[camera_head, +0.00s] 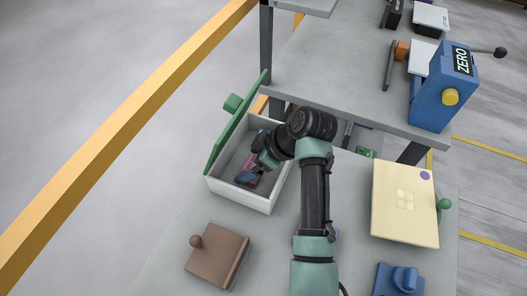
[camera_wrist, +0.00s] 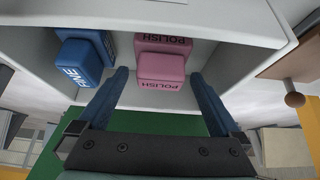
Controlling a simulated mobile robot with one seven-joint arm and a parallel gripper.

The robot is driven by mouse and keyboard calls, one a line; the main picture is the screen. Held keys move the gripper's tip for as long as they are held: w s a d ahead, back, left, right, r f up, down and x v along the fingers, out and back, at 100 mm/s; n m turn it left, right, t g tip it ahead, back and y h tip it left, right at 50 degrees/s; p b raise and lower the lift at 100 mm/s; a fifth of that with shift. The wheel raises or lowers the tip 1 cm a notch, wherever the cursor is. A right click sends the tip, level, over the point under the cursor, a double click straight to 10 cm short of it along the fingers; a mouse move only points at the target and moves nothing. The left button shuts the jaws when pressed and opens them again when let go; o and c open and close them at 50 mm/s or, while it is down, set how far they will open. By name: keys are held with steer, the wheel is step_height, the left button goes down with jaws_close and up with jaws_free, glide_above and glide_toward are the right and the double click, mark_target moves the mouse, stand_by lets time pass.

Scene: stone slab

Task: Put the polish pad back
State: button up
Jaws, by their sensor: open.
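The pink polish pad (camera_wrist: 162,66), lettered POLISH, lies inside a white box (camera_head: 241,197). A small part of the pad (camera_head: 251,160) shows in the head view, partly covered by my gripper. My gripper (camera_wrist: 163,80) is open, reaching down into the box. Its two blue fingers stand to either side of the pad's raised block, with a visible gap on each side. A blue pad (camera_wrist: 84,58) lettered FINE lies beside the pink one, close to the left finger in the wrist view.
The box's green lid (camera_head: 232,130) stands open at its left. A brown box (camera_head: 217,256) with a knob, a cream box (camera_head: 404,205) and a blue knobbed item (camera_head: 399,281) are on the slab. A raised shelf (camera_head: 330,70) holds a blue ZERO block (camera_head: 441,92).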

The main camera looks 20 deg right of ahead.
steer(key=v, duration=0.9)
steer(key=shift+s+d, duration=0.1)
